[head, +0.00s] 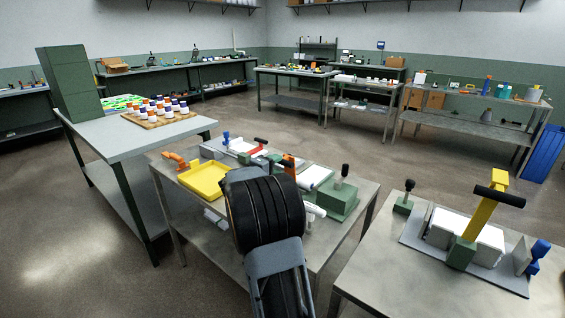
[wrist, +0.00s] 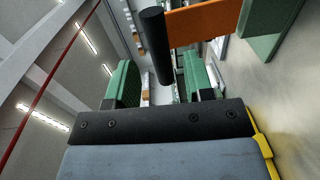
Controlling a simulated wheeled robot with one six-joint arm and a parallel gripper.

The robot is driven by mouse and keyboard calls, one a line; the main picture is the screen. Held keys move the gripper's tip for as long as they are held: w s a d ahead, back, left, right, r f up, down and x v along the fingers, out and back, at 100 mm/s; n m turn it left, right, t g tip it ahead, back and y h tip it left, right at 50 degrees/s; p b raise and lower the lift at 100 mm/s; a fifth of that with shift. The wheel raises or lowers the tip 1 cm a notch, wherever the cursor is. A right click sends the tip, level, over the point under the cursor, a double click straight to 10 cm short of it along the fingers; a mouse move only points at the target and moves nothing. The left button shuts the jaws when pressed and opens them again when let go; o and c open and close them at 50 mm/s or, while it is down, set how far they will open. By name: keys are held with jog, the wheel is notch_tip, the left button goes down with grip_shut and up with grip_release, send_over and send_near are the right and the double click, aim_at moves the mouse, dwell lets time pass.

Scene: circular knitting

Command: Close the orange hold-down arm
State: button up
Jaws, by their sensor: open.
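In the wrist view the orange hold-down arm (wrist: 205,21) runs in from the right, from beside a green block (wrist: 268,25). A black cylindrical handle (wrist: 155,45) crosses its end. My gripper (wrist: 158,75) is open, with its two green fingers apart. The handle shows in line with the gap between them; I cannot tell whether it is inside the gap. Nothing is visibly held. In the head view a small orange part (head: 289,162), apparently the same arm, shows just behind my dark arm link on the middle table. My gripper is hidden there.
The middle table (head: 335,225) also carries a yellow tray (head: 204,180), another orange piece (head: 173,157) and a green block with a black knob (head: 337,199). On the right table a yellow arm (head: 479,215) with a black handle stands raised. Floor between the tables is clear.

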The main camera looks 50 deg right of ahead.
aim_at(281, 163)
jog(key=shift+w+d+f, duration=0.1)
jog(key=shift+d, duration=0.95)
jog(key=shift+w+d, duration=0.1)
jog(key=shift+d, duration=0.9)
jog(key=shift+c, duration=0.2)
grip_shut()
